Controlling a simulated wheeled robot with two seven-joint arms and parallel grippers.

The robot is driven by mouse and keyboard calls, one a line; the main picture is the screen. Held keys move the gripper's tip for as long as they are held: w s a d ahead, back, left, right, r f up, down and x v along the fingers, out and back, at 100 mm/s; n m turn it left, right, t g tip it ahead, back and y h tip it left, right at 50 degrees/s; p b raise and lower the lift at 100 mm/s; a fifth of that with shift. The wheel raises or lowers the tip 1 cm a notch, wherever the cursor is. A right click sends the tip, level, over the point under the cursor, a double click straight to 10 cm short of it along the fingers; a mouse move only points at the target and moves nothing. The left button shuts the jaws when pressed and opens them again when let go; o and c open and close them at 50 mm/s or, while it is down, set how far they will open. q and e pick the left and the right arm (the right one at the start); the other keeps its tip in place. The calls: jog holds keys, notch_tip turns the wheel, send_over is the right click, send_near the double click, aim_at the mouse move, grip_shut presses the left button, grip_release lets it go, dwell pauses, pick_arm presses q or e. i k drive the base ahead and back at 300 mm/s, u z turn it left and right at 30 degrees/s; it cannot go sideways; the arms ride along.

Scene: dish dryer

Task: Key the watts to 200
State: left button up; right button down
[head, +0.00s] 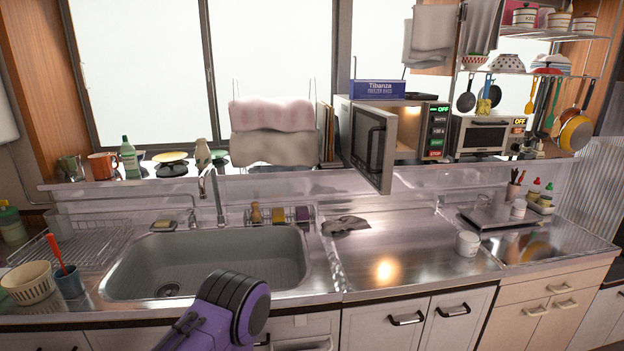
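The microwave (412,128) stands on the raised shelf behind the counter, right of the window's centre. Its door (375,145) is swung open toward me and the lit inside looks empty. The control panel is on its right side. The display (440,108) reads OFF in green. Below it is a button that seems to be labelled watts (439,119), then one that seems to read +30 s, a green one and a red one (435,153). Part of my purple arm shows at the bottom, far from the microwave. Neither gripper is in view.
A toaster oven (487,136) with an orange OFF display stands right of the microwave. A blue freezer-bag box (377,89) sits on the microwave. Below are a sink (210,250), a grey cloth (345,224) and a white cup (467,243). The steel counter (400,265) is mostly clear.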

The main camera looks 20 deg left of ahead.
aim_at(436, 119)
jog(key=u, duration=0.7)
jog(key=i, duration=0.7)
jog(key=u, duration=0.45)
